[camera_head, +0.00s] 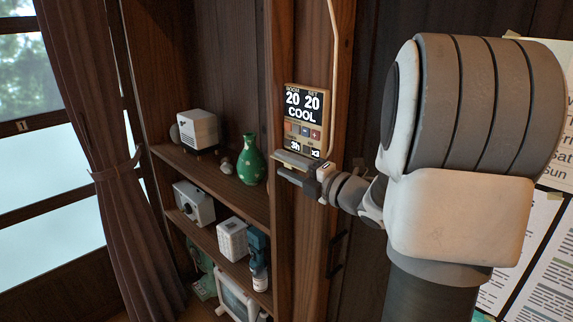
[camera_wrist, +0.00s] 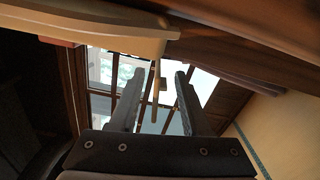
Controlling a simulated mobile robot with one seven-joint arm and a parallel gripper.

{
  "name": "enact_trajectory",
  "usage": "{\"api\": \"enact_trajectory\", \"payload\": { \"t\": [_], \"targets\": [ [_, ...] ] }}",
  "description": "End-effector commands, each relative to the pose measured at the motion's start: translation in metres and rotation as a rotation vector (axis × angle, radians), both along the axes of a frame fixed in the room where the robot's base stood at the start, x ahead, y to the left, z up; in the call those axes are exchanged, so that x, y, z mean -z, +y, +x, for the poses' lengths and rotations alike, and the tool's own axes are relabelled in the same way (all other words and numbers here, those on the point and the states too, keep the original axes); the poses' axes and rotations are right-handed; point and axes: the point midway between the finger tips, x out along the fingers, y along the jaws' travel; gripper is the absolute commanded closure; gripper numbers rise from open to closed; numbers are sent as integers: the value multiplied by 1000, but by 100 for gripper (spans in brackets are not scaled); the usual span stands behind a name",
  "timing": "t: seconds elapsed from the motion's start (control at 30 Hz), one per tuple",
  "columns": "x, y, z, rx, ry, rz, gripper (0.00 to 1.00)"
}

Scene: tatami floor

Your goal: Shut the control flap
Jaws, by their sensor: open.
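The control panel (camera_head: 305,115) is a tan unit on a wooden post, its display reading 20, 20 and COOL. Small buttons below the display are uncovered. The panel's tan edge shows at the upper left in the wrist view (camera_wrist: 100,32). A thin tan strip (camera_wrist: 149,95), probably the open flap seen edge-on, sticks out from it and appears between my fingers; I cannot tell whether they touch it. My gripper (camera_head: 284,167) is open just below the panel's lower edge, and its two fingers also show in the wrist view (camera_wrist: 155,92). In the head view the gripper hides part of the flap area.
A wooden shelf (camera_head: 215,180) left of the post holds a green vase (camera_head: 251,160), a white box-shaped device (camera_head: 198,128) and other items. A pale cable or pipe (camera_head: 343,60) runs beside the panel. A curtain (camera_head: 95,120) hangs by the window. Papers (camera_head: 515,240) hang at right.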

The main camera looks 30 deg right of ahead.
Motion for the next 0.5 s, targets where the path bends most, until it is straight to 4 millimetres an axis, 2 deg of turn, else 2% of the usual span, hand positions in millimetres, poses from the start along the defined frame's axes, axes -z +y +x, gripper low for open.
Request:
{"api": "enact_trajectory", "payload": {
  "t": [0.2, 0.47, 0.5],
  "targets": [
    [0, 0, 0, 0, 0, 0, 52],
    [0, 0, 0, 1, 0, 0, 99],
    [0, 0, 0, 1, 0, 0, 100]
  ]
}}
